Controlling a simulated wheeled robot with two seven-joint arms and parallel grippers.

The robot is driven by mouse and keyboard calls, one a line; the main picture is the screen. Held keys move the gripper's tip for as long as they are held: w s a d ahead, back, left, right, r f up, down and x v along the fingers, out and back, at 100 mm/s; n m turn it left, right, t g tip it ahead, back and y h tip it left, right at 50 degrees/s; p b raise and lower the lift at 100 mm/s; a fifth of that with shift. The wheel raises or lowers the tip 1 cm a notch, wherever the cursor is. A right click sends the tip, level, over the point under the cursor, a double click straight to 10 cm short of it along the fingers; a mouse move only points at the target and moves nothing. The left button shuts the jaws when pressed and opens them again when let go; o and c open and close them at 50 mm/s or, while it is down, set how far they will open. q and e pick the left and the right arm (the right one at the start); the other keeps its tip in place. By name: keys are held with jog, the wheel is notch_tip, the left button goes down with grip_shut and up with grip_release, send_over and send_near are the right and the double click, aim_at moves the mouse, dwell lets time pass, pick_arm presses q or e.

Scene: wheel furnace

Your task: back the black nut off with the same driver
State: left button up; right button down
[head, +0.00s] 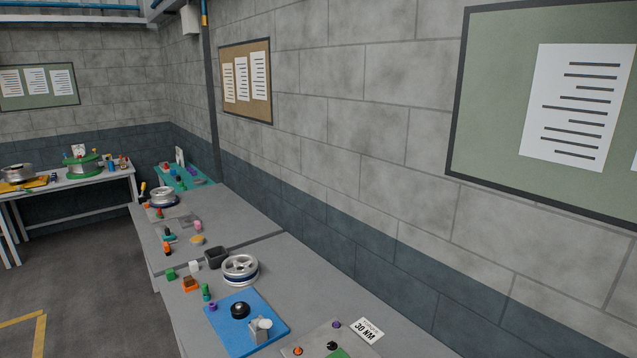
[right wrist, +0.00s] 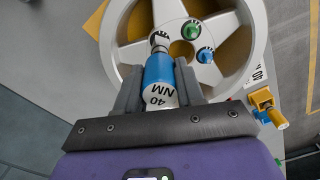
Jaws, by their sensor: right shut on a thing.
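In the right wrist view my right gripper (right wrist: 160,80) is shut on a blue driver (right wrist: 158,68), whose white end reads "40 NM". The driver's metal tip points away from me at the hub of a silver wheel (right wrist: 118,22). The tip meets a dark spot at a white marked disc; the black nut cannot be clearly made out there, and I cannot tell whether the tip is seated on it. A green nut (right wrist: 193,31) and a blue nut (right wrist: 205,56) sit on the hub to the right. My left gripper is not in view.
A yellow and blue piece (right wrist: 265,104) and a "40" label (right wrist: 257,73) lie right of the wheel. The head view faces a wall and benches, with another silver wheel (head: 240,268), a blue mat (head: 272,315) and a "30 NM" card (head: 367,330).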

jog(key=shift+f+b, duration=0.4)
jog(key=shift+f, duration=0.05)
dwell(0.3)
jog(key=c, duration=0.6)
grip_release()
jog(key=shift+r, duration=0.1)
